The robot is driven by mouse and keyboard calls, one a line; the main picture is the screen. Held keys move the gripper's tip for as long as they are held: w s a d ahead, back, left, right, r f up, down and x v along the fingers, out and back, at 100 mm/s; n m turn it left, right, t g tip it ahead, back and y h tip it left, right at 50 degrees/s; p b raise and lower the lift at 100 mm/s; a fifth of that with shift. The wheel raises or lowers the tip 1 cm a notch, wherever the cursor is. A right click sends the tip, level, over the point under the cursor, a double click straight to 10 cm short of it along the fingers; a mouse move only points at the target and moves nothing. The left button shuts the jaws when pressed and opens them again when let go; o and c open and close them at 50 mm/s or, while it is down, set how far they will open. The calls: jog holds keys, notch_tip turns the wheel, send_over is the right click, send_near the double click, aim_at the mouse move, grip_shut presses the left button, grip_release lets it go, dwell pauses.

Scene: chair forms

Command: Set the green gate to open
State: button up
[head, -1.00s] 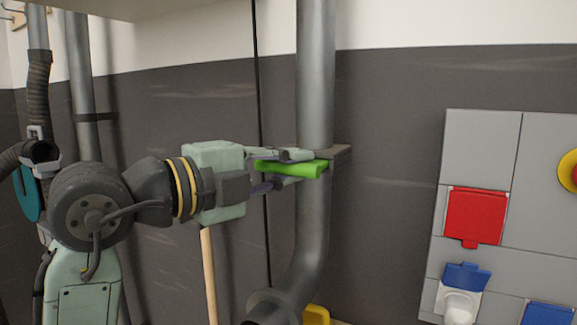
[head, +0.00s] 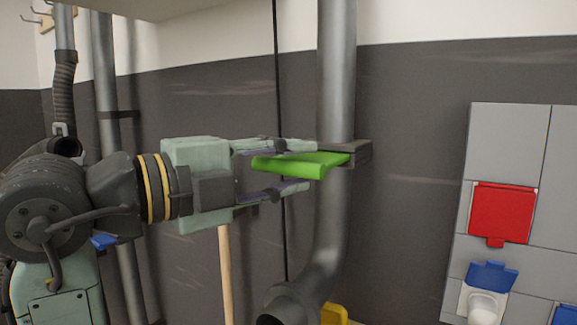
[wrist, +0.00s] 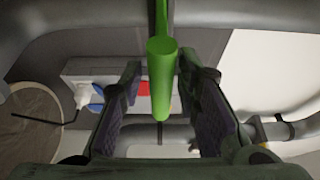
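The green gate handle (head: 302,163) sticks out to the left from a dark flat gate housing (head: 357,151) on the vertical grey pipe (head: 337,80). My gripper (head: 308,166) is open, with one finger above the handle and the other below it. In the wrist view the green handle (wrist: 162,75) lies between the two spread fingers of my gripper (wrist: 162,95), with gaps on both sides. In the head view the handle lies close under the upper finger; I cannot tell whether they touch.
A grey wall panel (head: 510,140) with a red socket cover (head: 502,212) and a blue-lidded socket (head: 488,277) is at the right. A wooden stick (head: 226,275) stands below my gripper. The pipe bends left lower down. Dark wall lies behind.

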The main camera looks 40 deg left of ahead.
jog(key=shift+o, duration=0.3)
jog(key=s+a, duration=0.2)
jog(key=s, duration=1)
jog(key=shift+w, duration=0.1)
